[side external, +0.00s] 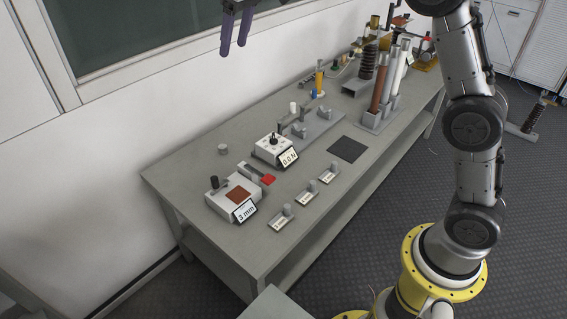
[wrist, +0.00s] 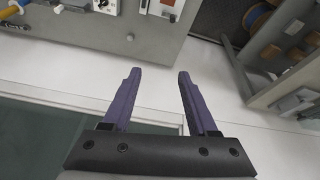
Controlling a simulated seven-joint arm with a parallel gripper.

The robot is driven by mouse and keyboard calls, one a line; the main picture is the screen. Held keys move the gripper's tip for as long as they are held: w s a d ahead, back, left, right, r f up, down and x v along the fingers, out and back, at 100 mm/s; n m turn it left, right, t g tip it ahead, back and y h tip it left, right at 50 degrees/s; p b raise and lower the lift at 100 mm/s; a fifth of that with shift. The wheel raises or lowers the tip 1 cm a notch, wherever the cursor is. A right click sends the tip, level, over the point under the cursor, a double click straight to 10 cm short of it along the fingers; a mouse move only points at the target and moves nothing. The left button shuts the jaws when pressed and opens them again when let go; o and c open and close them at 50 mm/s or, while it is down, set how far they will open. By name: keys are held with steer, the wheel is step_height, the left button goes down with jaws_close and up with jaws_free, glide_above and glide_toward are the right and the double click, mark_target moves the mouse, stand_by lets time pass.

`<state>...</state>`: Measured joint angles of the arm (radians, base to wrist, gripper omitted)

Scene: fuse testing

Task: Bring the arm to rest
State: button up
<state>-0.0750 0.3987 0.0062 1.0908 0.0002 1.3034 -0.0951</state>
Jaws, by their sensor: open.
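My gripper (side external: 234,48) is high up at the top of the side external view, in front of the dark board on the wall, well above the workbench. Its two purple fingers also show in the wrist view (wrist: 156,75); they are spread apart with nothing between them. My arm rises from a yellow base at the right, and its upper part leaves the top of the side view. The grey workbench (side external: 180,176) stands below the gripper, and nothing on it touches the fingers.
On the bench are a device reading 3 mm (side external: 243,211), a device reading 0.0 N (side external: 288,157), several small labelled holders, a dark square pad (side external: 347,149) and tall cylinders (side external: 379,85). The wall and dark board (side external: 150,30) lie behind the bench.

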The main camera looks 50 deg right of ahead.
steer(key=s+d+r+m+t, duration=0.1)
steer(key=s+d+r, duration=0.15)
steer(key=s, duration=0.85)
steer(key=s+d+r+t, duration=0.1)
steer(key=s+r, duration=0.2)
steer(key=s, duration=0.7)
steer(key=s+f+m, duration=0.1)
steer(key=s+f, duration=1.4)
steer(key=shift+s+d+f, duration=0.25)
steer(key=shift+s, duration=0.1)
